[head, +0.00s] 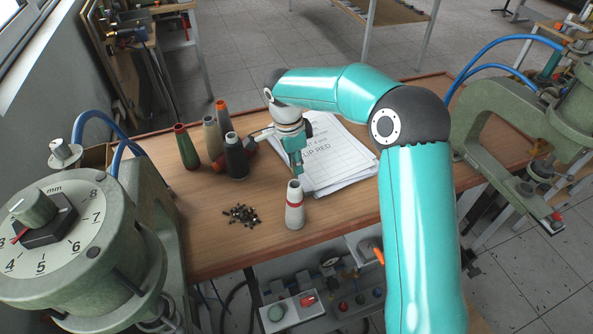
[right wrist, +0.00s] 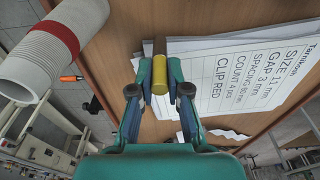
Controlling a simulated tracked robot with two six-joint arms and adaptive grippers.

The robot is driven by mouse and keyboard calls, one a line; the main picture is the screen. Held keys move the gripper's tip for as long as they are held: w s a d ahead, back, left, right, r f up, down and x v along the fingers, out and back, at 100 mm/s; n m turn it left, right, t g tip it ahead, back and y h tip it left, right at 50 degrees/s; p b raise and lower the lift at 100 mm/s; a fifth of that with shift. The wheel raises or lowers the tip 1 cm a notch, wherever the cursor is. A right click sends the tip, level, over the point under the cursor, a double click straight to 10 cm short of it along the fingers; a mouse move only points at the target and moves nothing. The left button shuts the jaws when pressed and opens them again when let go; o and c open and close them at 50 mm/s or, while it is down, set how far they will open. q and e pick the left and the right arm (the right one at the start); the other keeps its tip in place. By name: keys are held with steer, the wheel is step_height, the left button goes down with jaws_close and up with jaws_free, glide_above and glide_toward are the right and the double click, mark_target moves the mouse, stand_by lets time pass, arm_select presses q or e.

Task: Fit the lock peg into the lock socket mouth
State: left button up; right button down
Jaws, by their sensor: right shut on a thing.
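In the right wrist view a short yellow, brass-like cylinder (right wrist: 160,76), which looks like the lock peg, sits between the fingertips of my right gripper (right wrist: 159,92). The fingers are shut on it, and a darker brown piece shows just beyond its end. In the head view my right gripper (head: 297,165) hangs over the table near the papers' left edge, behind the white cone with a red band. The peg is too small to make out there. I cannot single out the lock socket mouth in either view. My left gripper is not in view.
The white cone (head: 295,207) stands close in front of the gripper. Dark, green and tan cones (head: 236,157) stand left of it. Small black bits (head: 242,215) lie on the wooden table (head: 215,250). Printed papers (head: 345,160) lie right. Green machines (head: 70,255) flank both sides.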

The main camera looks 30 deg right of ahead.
steer(key=shift+f, duration=1.85)
steer(key=shift+f, duration=0.1)
steer(key=c, duration=1.1)
jaws_free()
steer(key=shift+c, duration=0.2)
